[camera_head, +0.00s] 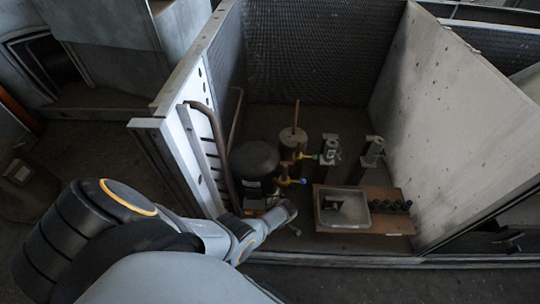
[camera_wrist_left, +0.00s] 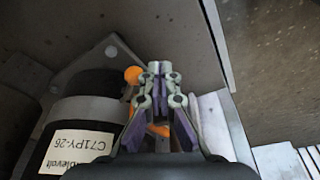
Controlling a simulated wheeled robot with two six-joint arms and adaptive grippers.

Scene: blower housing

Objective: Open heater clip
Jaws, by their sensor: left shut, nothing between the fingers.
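My left gripper (camera_wrist_left: 160,72) is shut with nothing between its fingertips, pointing away from the wrist camera. Left of it in the wrist view is a black cylinder (camera_wrist_left: 88,107) with a grey band around it and a white label (camera_wrist_left: 75,151). An orange piece (camera_wrist_left: 133,75) shows just left of the fingertips; more orange shows behind the fingers. I cannot tell which part is the heater clip, or whether the fingers touch anything. In the head view my left arm reaches to the base of the black compressor (camera_head: 255,160); its fingers cannot be made out there.
A ribbed metal side panel (camera_head: 190,140) stands left of the compressor. To its right are brass valves with blue and green handles (camera_head: 303,181), grey fittings (camera_head: 372,152) and a tray (camera_head: 343,208) on a brown board (camera_head: 398,222). A slanted grey panel (camera_head: 455,120) closes the right side.

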